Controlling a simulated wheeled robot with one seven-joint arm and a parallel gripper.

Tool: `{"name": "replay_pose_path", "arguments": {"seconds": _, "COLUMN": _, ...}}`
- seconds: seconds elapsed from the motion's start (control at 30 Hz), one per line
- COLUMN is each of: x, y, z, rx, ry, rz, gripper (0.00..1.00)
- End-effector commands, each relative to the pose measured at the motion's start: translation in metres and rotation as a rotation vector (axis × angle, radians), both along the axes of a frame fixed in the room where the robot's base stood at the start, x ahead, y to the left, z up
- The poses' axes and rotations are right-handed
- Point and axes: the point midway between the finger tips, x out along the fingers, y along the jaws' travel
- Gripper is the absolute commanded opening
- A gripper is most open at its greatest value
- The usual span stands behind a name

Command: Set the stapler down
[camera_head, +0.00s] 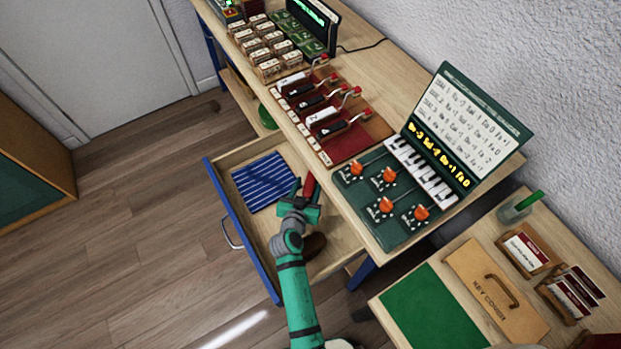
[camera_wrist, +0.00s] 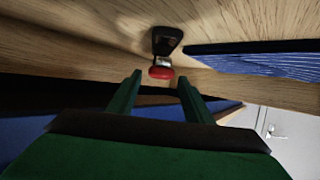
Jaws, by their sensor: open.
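The stapler, as far as I can tell, is the red and black item (camera_wrist: 166,42) in the wrist view. It lies against the pale wood just beyond my fingertips, its red end between them with a gap on each side. In the head view it shows as a small red shape (camera_head: 309,184) at my gripper, partly hidden by it. My gripper (camera_head: 303,193) is open and low over the open drawer (camera_head: 239,159). Its two green fingers (camera_wrist: 160,77) stand apart in the wrist view.
A blue striped item (camera_head: 263,182) lies in the drawer's far part. A dark brown rounded item (camera_head: 314,246) lies in the near part, beside my arm. The desktop with red-knobbed levers (camera_head: 350,145) and the green orange-knobbed panel (camera_head: 383,225) rises to the right of the drawer.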

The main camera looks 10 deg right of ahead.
Motion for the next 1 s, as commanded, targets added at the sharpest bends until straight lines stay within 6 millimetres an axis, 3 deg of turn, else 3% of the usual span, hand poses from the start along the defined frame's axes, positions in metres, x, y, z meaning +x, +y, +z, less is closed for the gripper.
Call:
{"name": "replay_pose_path", "arguments": {"seconds": 0.2, "x": -0.033, "y": 0.015, "z": 0.015, "rx": 0.001, "ry": 0.001, "rz": 0.000, "gripper": 0.46}}
{"name": "replay_pose_path", "arguments": {"seconds": 0.4, "x": -0.048, "y": 0.023, "z": 0.022, "rx": 0.001, "ry": 0.001, "rz": 0.000, "gripper": 0.46}}
{"name": "replay_pose_path", "arguments": {"seconds": 1.0, "x": -0.051, "y": 0.024, "z": 0.024, "rx": 0.001, "ry": 0.001, "rz": -0.001, "gripper": 0.46}}
